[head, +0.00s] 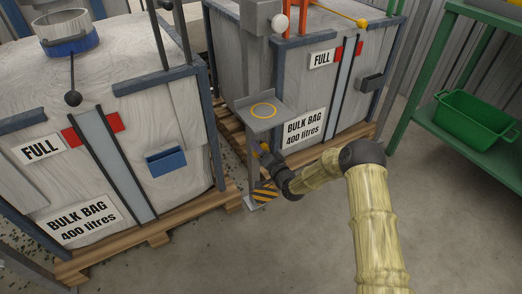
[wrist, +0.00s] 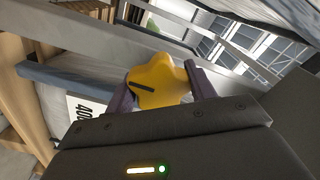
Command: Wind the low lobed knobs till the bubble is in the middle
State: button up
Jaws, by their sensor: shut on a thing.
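In the wrist view a yellow lobed knob (wrist: 158,82) with a dark stripe on its face sits between the two purple fingers of my gripper (wrist: 163,92). The fingers are shut on it from both sides. In the head view my gripper (head: 265,152) reaches in low beside the post of a grey stand, under a small grey plate (head: 265,122) with a yellow ring on it. The knob cannot be made out in the head view. No bubble can be made out in either view.
Two bulk bags in frames, the left one (head: 110,110) and the right one (head: 330,85), stand on wooden pallets around the stand. A black-and-yellow striped patch (head: 265,190) is at its foot. A green shelf with a green bin (head: 480,120) stands right. Floor in front is clear.

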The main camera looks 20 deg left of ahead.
jog(key=shift+f, duration=0.15)
jog(key=o, duration=1)
jog(key=p+v, duration=0.6)
jog(key=v, duration=1.1)
jog(key=shift+d, duration=0.25)
jog(key=shift+s, duration=0.1)
